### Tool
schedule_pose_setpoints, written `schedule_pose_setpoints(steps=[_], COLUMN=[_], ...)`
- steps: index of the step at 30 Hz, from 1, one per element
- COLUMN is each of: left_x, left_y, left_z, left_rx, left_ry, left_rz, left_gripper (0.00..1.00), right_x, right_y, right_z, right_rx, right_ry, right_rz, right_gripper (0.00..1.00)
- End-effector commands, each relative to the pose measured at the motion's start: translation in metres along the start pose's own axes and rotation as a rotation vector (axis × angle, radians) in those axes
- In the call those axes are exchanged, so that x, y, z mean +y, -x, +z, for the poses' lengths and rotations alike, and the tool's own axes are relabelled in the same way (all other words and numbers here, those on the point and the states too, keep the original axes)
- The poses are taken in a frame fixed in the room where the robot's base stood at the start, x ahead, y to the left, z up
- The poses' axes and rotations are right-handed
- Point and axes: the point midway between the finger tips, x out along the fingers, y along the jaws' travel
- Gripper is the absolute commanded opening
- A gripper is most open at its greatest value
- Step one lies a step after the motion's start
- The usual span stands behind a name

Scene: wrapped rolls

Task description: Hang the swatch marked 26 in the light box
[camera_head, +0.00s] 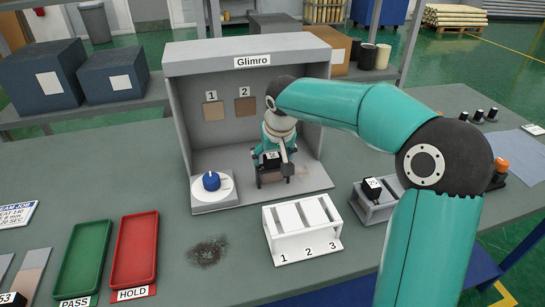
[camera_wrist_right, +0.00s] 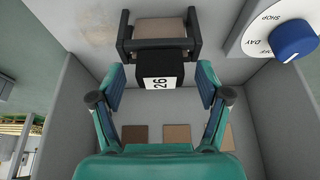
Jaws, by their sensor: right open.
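The swatch marked 26 (camera_wrist_right: 160,30) is a tan panel with a black block handle (camera_wrist_right: 155,66) bearing a white label. It is at a dark two-post frame (camera_wrist_right: 123,42) on the light box floor; I cannot tell how it is seated. In the head view, the labelled handle (camera_head: 269,159) shows below my right gripper. The light box (camera_head: 250,58) is grey and marked Glimro. My right gripper (camera_wrist_right: 161,83) is open, with its fingers apart on either side of the handle and gaps visible. My left gripper is not in view.
Brown panels 1 (camera_head: 213,111) and 2 (camera_head: 245,105) are on the back wall; a third is mostly behind my arm. A blue knob (camera_head: 211,181) stands at the box's left front. A white numbered rack (camera_head: 300,228), green tray (camera_head: 84,255) and red tray (camera_head: 136,250) are in front.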

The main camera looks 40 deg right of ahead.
Motion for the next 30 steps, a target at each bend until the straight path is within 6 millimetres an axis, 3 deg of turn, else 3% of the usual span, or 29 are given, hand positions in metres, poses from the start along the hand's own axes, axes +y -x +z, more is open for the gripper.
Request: schedule_pose_setpoints(steps=[18,30], left_x=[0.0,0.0], left_y=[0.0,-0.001], left_z=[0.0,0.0], left_rx=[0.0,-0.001], left_ry=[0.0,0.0], left_rz=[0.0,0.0], left_gripper=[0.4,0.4], right_x=[-0.001,-0.001], right_y=[0.104,0.115], right_z=[-0.001,0.0], right_rx=[0.003,0.0], right_ry=[0.001,0.001], right_rz=[-0.002,0.0], right_gripper=[0.76,0.76])
